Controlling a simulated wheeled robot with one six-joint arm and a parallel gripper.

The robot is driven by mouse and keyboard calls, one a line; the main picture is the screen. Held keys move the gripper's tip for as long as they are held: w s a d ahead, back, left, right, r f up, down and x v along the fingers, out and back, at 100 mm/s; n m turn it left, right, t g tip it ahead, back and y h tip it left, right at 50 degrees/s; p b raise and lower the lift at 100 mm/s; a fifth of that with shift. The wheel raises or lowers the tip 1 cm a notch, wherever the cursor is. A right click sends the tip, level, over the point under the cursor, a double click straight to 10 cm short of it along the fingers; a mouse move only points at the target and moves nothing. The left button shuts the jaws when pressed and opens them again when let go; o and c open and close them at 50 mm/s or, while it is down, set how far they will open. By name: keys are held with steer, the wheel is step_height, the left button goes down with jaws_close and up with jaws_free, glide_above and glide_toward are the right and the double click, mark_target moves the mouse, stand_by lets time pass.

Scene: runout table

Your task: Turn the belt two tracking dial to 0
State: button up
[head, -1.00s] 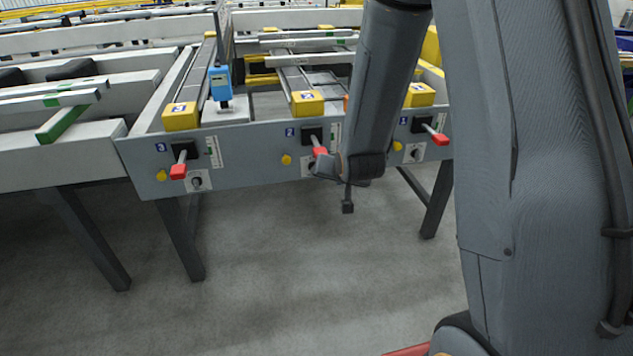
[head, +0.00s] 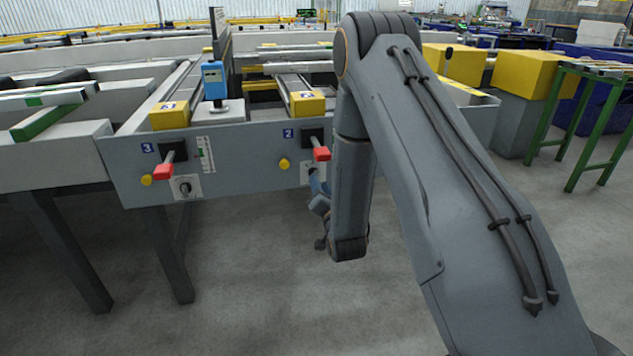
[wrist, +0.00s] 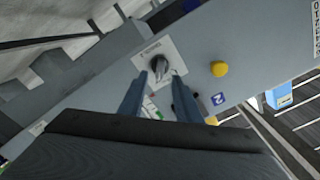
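The belt two tracking dial (wrist: 159,67) is a dark round knob on a white plate, on the grey side panel beside the blue "2" label (wrist: 218,99). In the head view its white plate (head: 305,173) shows below the red handle (head: 321,154), partly covered by my gripper. My gripper (wrist: 159,77) is open, with one blue-grey finger on either side just short of the dial in the wrist view. I see no contact with the knob, and its pointer reading is too small to tell. In the head view my gripper (head: 317,186) is at the panel, partly hidden behind my arm.
A yellow button (wrist: 218,69) sits beside the dial; it also shows in the head view (head: 284,164). Belt three's dial (head: 185,187) and red handle (head: 164,172) are to the left. Yellow boxes (head: 453,62) and a green-legged stand (head: 590,120) are at right. Floor in front is clear.

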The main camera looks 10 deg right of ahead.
steer(key=shift+w+b, duration=0.3)
steer(key=shift+w, duration=1.85)
jaws_close()
